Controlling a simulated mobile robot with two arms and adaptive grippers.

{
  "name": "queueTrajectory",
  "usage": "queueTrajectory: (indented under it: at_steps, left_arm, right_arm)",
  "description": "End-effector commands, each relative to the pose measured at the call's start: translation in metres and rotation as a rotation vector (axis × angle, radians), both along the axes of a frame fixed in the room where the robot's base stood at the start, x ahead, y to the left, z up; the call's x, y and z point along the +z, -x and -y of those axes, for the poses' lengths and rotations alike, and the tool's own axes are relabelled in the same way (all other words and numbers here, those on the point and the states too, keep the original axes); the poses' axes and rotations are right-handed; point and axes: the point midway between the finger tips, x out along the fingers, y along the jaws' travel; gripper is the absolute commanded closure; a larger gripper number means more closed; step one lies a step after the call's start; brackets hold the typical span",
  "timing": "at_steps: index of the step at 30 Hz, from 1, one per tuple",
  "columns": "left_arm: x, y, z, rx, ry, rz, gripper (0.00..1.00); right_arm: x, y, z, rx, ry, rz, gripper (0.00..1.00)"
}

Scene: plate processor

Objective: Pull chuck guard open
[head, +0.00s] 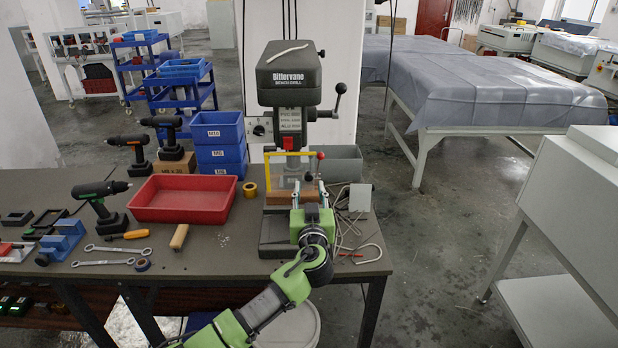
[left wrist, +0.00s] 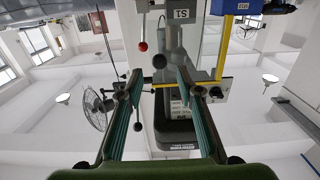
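The chuck guard is a clear panel in a yellow frame (head: 266,172) on the front of the dark bench drill (head: 290,75). In the left wrist view the drill appears upside down, with the guard's yellow frame (left wrist: 222,48) right of the fingers. My left gripper (head: 312,187) is in front of the guard's lower right part. Its fingers (left wrist: 159,78) are spread with nothing clearly between them; contact with the guard cannot be told. A red-knobbed lever (head: 320,156) stands just above the gripper. My right gripper is in neither view.
A red tray (head: 184,198), blue bins (head: 219,150) and cordless drills (head: 101,200) stand left on the bench. A yellow tape roll (head: 250,190) lies beside the drill base.

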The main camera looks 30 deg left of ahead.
Motion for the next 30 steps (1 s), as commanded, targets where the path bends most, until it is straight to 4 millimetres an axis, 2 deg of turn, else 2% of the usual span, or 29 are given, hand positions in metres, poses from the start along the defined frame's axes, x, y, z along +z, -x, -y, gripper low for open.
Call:
queueTrajectory:
  at_steps: [3, 9, 23, 24, 27, 30]
  left_arm:
    - [0.003, -0.016, -0.010, 0.001, -0.003, -0.001, 0.67]
    - [0.001, -0.033, -0.019, -0.001, -0.001, -0.001, 0.67]
    - [-0.001, -0.039, -0.023, -0.001, 0.001, -0.001, 0.67]
    - [-0.001, -0.039, -0.023, -0.001, 0.001, -0.001, 0.77]
    - [-0.001, -0.039, -0.023, -0.001, 0.000, -0.001, 1.00]
    - [-0.001, -0.039, -0.023, -0.001, 0.000, -0.001, 1.00]
  right_arm:
    - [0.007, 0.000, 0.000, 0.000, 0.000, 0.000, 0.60]
    - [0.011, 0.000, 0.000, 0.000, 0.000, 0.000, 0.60]
    - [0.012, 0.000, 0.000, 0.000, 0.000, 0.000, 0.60]
    - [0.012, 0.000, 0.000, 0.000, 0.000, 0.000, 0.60]
    - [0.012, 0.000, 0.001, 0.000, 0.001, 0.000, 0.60]
    - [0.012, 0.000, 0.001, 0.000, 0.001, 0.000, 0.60]
